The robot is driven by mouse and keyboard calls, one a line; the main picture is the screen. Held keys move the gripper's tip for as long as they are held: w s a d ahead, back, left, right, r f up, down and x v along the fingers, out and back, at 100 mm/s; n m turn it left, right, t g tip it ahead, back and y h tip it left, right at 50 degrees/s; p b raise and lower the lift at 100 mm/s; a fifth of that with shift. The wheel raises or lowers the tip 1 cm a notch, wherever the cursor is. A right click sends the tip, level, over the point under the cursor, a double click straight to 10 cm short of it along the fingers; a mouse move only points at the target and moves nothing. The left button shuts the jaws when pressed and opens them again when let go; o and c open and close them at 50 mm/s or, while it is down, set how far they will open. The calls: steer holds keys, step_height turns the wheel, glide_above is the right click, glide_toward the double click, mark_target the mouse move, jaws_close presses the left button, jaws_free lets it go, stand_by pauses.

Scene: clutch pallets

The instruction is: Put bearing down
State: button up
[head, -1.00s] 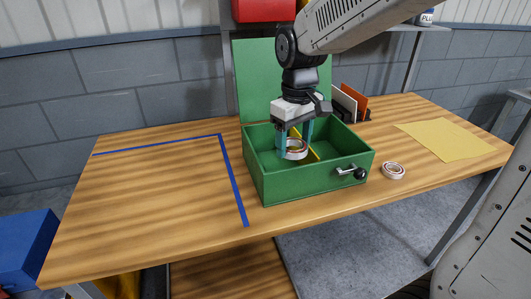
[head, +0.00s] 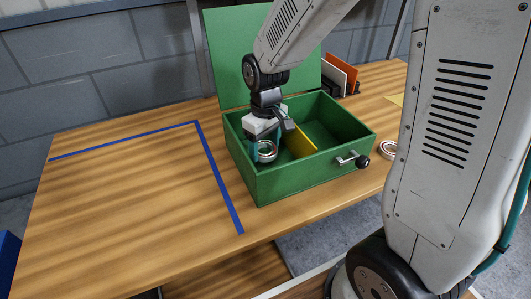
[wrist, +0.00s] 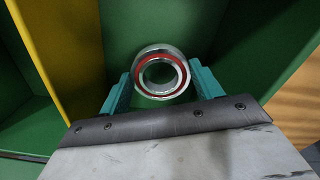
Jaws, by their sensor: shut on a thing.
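A silver bearing with a red ring (wrist: 161,74) is between the two teal fingers of my gripper (wrist: 162,92) in the wrist view. In the head view my gripper (head: 262,150) is inside the left compartment of the open green box (head: 310,178), shut on the bearing (head: 266,151). A yellow divider (head: 300,143) stands just right of the gripper. Whether the bearing touches the box floor I cannot tell. A second bearing (head: 389,149) lies on the table right of the box, partly hidden by my arm.
The box lid (head: 265,60) stands open at the back. A latch with a black knob (head: 352,160) sticks out in front. Orange and white upright panels (head: 338,72) stand behind the box. The table (head: 120,205) left of it is clear, marked with blue tape (head: 220,180).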

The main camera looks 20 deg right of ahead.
steer(key=shift+f, duration=1.6)
steer(key=shift+f, duration=0.15)
steer(key=o, duration=1.3)
step_height(320, 180, up, 11)
steer(key=s+d+r+m, duration=0.1)
steer(key=s+r, duration=0.2)
steer(key=s, duration=0.4)
steer(key=s+d+r+m, duration=0.1)
steer(key=s+r+m, duration=0.1)
steer(key=s, duration=0.5)
steer(key=s+d+r+m+t, duration=0.1)
steer(key=s+r, duration=0.2)
steer(key=s, duration=0.5)
steer(key=shift+s+d+r+m, duration=0.1)
steer(key=shift+d+r+m, duration=0.2)
steer(key=shift+r, duration=0.1)
